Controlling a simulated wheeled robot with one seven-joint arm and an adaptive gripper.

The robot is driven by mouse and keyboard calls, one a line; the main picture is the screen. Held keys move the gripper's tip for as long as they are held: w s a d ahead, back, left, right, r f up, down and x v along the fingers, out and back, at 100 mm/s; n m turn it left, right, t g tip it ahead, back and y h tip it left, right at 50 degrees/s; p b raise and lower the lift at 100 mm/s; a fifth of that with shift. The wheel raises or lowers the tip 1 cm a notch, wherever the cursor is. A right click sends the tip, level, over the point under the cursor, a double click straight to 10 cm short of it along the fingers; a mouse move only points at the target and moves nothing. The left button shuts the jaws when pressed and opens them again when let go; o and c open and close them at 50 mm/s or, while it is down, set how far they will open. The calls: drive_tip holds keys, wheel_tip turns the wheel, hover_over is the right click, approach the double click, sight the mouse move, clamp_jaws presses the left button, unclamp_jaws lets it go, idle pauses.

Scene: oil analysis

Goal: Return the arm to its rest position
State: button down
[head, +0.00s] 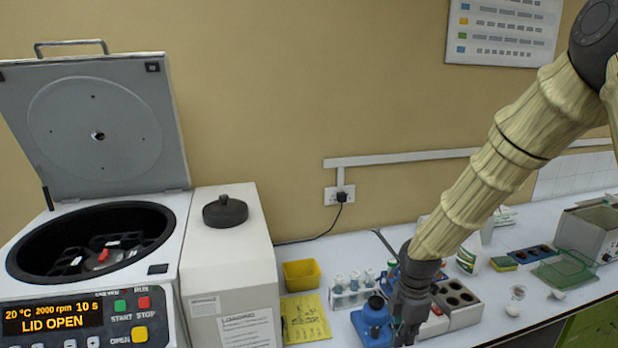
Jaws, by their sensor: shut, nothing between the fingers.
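My gripper (404,335) is at the bottom centre-right of the head view, pointing down over the bench. Its fingers are shut with nothing held. It is in front of a grey block with dark round wells (455,298) and beside a blue item (372,325) to its left. I cannot tell whether it touches either. My arm reaches down to it from the upper right. The fingertips are small and near the lower picture edge.
A centrifuge (165,215) with its lid (95,125) raised stands at left, its display reading LID OPEN. A white box (230,255) adjoins it. A yellow tray (301,274) and a white rack of tubes (350,295) lie between box and arm. A metal bath (590,232) stands far right.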

drive_tip(key=s+a+f+m+y+b, duration=0.1)
drive_tip(key=s+f+m, duration=0.25)
drive_tip(key=f, duration=0.55)
drive_tip(key=s+a+f+m+b, duration=0.1)
drive_tip(key=s+f+m, duration=0.2)
drive_tip(key=s+f, duration=0.35)
drive_tip(key=s+d+f+m+b, duration=0.1)
drive_tip(key=s+f+m+b, duration=0.1)
drive_tip(key=s+f+m, duration=0.5)
drive_tip(key=s+d+f+m+h+b, duration=0.1)
drive_tip(key=s+f+m, duration=0.6)
drive_tip(key=s+f, duration=0.7)
drive_tip(key=s, duration=0.3)
drive_tip(key=shift+s+d+b, duration=0.35)
drive_tip(key=shift+s, duration=0.05)
